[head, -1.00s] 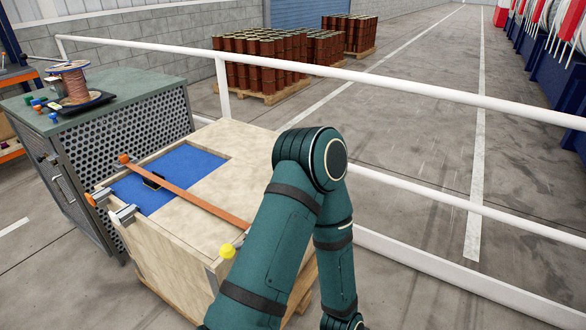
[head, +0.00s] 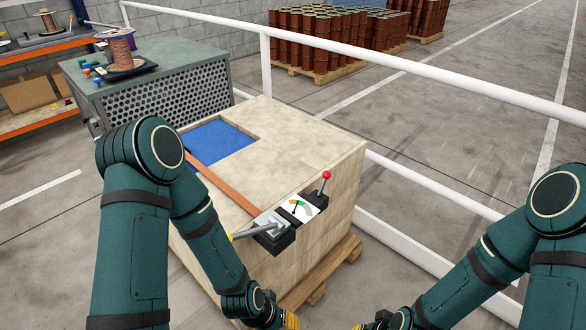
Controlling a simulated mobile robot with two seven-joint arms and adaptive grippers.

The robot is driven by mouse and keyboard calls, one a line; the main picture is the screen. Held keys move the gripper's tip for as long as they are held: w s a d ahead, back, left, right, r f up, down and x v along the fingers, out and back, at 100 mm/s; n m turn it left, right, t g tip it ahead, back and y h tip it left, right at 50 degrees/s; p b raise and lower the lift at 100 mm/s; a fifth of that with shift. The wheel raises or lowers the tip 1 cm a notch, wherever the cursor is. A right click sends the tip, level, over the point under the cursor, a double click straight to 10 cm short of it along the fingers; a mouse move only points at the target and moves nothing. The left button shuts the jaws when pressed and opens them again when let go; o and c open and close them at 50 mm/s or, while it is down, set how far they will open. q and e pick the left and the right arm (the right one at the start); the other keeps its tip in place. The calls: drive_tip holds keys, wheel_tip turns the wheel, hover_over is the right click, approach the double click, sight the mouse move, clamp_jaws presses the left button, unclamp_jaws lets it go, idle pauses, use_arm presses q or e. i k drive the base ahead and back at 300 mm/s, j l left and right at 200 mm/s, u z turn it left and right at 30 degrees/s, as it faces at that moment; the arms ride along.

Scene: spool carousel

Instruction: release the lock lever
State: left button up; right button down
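A large pale wooden crate (head: 300,150) stands in the middle of the head view. On its near right corner is a dark bracket with a grey metal latch (head: 267,223) and a lever with a yellow grip (head: 243,235) pointing left. Beside it are a small dial (head: 299,207) and an upright lever with a red knob (head: 326,175). I cannot tell which is the lock lever. My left gripper (head: 290,320) shows only in part at the bottom edge, below the bracket and apart from it. My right gripper (head: 362,327) barely shows at the bottom edge. Neither touches a lever.
An orange strap (head: 228,190) crosses the crate top beside a blue recess (head: 215,141). The crate rests on a pallet (head: 340,258). A white railing (head: 420,85) runs behind. A green cabinet (head: 160,75) with a copper spool (head: 119,46) stands at back left.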

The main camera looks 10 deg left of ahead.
sight(326, 175)
drive_tip(key=i+l+u, duration=0.15)
drive_tip(key=u, duration=0.2)
drive_tip(key=i+l+u, duration=0.1)
drive_tip(key=l+u, duration=0.55)
drive_tip(key=i+l+u, duration=0.1)
drive_tip(key=l+u, duration=0.3)
drive_tip(key=l, duration=0.3)
drive_tip(key=l+u, duration=0.35)
drive_tip(key=l, duration=0.35)
